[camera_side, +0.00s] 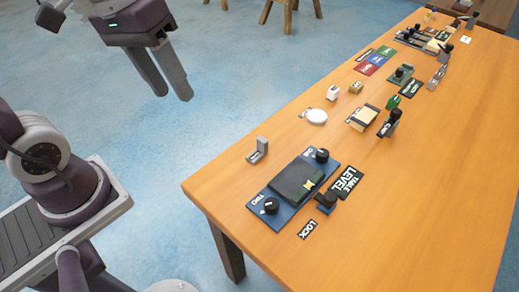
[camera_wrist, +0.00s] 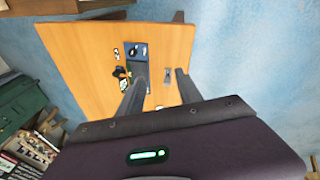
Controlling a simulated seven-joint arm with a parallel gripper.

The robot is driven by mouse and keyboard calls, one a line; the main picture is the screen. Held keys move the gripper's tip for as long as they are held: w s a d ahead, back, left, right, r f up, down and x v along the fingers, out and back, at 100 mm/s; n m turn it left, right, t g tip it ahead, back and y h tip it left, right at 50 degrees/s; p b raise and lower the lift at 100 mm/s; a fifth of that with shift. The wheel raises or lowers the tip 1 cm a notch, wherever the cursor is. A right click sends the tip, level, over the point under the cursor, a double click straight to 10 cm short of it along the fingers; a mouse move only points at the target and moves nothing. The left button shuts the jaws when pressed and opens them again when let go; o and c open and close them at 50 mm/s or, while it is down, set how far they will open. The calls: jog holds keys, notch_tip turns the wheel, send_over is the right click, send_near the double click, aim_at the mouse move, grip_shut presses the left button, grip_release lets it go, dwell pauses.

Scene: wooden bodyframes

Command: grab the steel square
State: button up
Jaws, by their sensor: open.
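A small grey L-shaped metal piece, which looks like the steel square (camera_side: 258,151), stands on the near left part of the wooden table, close to its left edge. In the wrist view it is a small grey shape (camera_wrist: 167,75) on the table, framed between my fingers. My gripper (camera_side: 176,97) is open and empty, its two fingers apart and pointing down. It hangs in the air well above and to the left of the table in the side view, far from the grey piece. Nothing hides the piece in the side view.
A blue plate with black knobs and a dark block (camera_side: 296,186) lies just in front of the grey piece.

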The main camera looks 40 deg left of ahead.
jog(key=w+f+n+g+h, duration=0.5)
jog(key=w+f, duration=0.3)
jog(key=w, duration=0.4)
jog(key=n+t+h, duration=0.1)
jog(key=n+h, duration=0.2)
jog(key=n, duration=0.2)
send_over(267, 147)
jog(key=s+a, duration=0.3)
jog(key=a, duration=0.1)
notch_tip(267, 147, down, 9)
jog(key=w+f+n+h, duration=0.1)
jog(key=f, duration=0.2)
jog(key=w+f+n+t+h, duration=0.1)
jog(key=f+n, duration=0.1)
jog(key=f, duration=0.1)
jog(key=w+a+f+n+h, duration=0.1)
jog(key=f, duration=0.2)
jog(key=shift+a+f+n+t+h, duration=0.1)
jog(key=shift+f+n+t+h, duration=0.1)
jog(key=shift+n+t+h, duration=0.1)
jog(key=x, duration=0.7)
jog(key=shift+a+f, duration=0.15)
jog(key=shift+f, duration=0.25)
grip_shut()
